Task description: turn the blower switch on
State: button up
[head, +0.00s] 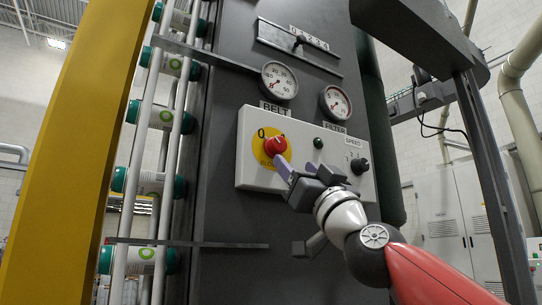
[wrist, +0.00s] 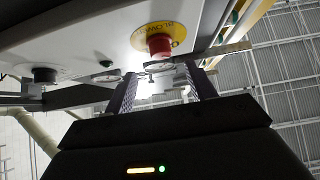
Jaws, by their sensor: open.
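The blower switch is a red knob (head: 275,146) on a yellow round plate marked "0" and lettered at its lower edge, on the left of a pale control panel (head: 316,182). Which mark the knob points to cannot be told. My gripper (head: 284,166) is just below and right of the knob, near the panel face. In the wrist view, the red knob (wrist: 159,45) is above the gap between my two open fingers (wrist: 163,86), and nothing is held between them. Contact between a finger and the knob cannot be made out.
The panel also has a dark round part (head: 318,143) and a black speed knob (head: 360,166) on the right. Two gauges (head: 279,80) (head: 336,102) are above it. A yellow post (head: 75,140) and a column of green-capped cans (head: 150,183) stand at left.

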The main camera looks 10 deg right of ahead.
aim_at(280, 148)
jog(key=p+x, duration=0.3)
jog(key=x, duration=0.3)
jog(key=shift+r+p, duration=0.3)
jog(key=shift+r, duration=0.05)
jog(key=shift+w+a+r, duration=0.15)
jog(key=shift+w+r, duration=0.1)
jog(key=shift+w, duration=0.15)
jog(key=c, duration=1)
